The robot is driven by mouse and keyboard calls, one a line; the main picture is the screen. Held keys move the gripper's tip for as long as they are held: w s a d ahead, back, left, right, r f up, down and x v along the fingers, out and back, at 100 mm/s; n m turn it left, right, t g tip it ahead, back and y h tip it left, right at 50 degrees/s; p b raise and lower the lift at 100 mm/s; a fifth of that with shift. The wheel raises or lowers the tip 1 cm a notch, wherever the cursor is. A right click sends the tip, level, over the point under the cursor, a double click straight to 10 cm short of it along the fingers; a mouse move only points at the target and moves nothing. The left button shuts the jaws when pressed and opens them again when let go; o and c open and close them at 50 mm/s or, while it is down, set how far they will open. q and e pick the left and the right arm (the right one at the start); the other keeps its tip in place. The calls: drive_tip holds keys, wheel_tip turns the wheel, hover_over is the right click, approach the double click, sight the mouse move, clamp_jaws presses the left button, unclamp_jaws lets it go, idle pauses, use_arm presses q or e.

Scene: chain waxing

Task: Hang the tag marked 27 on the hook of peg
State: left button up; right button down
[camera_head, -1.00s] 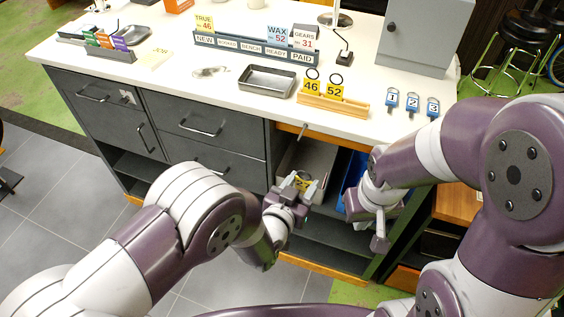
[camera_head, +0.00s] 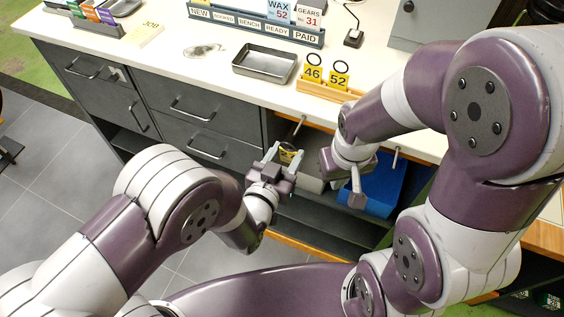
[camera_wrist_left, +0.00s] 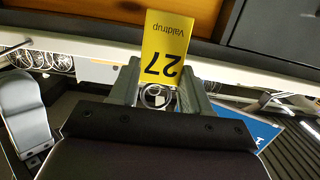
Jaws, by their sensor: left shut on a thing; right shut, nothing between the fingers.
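In the head view my left gripper (camera_head: 276,154) holds the tag (camera_head: 290,153) in front of the open shelf, below the counter edge. Two pegs stick out under the counter: one (camera_head: 299,125) above and right of the tag, another (camera_head: 395,158) further right. My right gripper (camera_head: 356,190) is shut and empty, right of the left one.
On the white counter (camera_head: 215,75) stand a yellow-tag holder (camera_head: 325,92) with tags 46 and 52, a metal tray (camera_head: 265,63) and a labelled rack (camera_head: 255,28). A blue bin (camera_head: 385,185) sits on the shelf behind my right gripper. Drawers (camera_head: 205,118) are at left.

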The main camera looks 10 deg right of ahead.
sight(288, 152)
use_arm(q)
drive_tip(key=shift+w+d+b, duration=0.3)
drive_tip(key=shift+w+d, duration=0.05)
drive_tip(key=shift+w, duration=0.15)
drive_tip(key=shift+b+x, duration=0.3)
drive_tip(key=shift+x, duration=0.7)
drive_tip(key=shift+f+b+x, duration=0.1)
drive_tip(key=shift+b+x, duration=0.6)
drive_tip(key=shift+x, duration=0.3)
drive_tip(key=shift+f+b+x, duration=0.15)
drive_tip(key=shift+b+x, duration=0.5)
drive_tip(key=shift+x, duration=0.35)
drive_tip(key=o, duration=0.6)
drive_tip(key=shift+o, duration=0.4)
